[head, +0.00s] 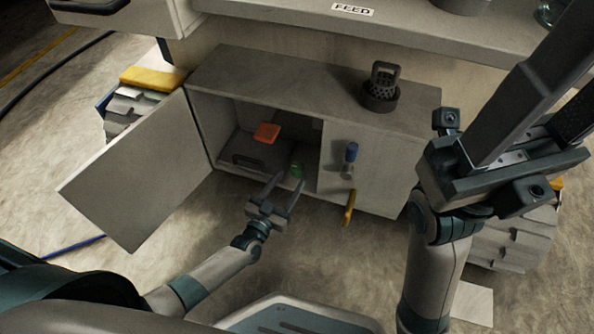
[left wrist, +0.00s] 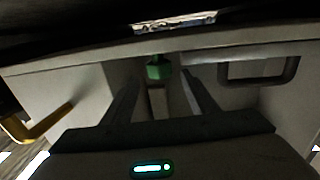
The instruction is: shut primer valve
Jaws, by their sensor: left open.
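A small green knob (head: 296,170), which looks like the valve, sits low inside the open cabinet (head: 260,80), near the right side of the opening. It also shows in the left wrist view (left wrist: 158,68), between and beyond the fingertips, with a pale stem. My left gripper (head: 285,184) is open and empty, its fingers pointing into the cabinet opening toward the knob. I see no contact with the knob. My right gripper (head: 550,105) is raised close to the camera at the right; whether its jaws are open is unclear.
The cabinet door (head: 140,170) stands open at left. A dark case (head: 255,150) and an orange object (head: 266,132) are inside the cabinet, left of the knob. A blue knob (head: 351,151) and yellow handle (head: 349,208) stick out at right. A dark perforated canister (head: 381,88) stands on top.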

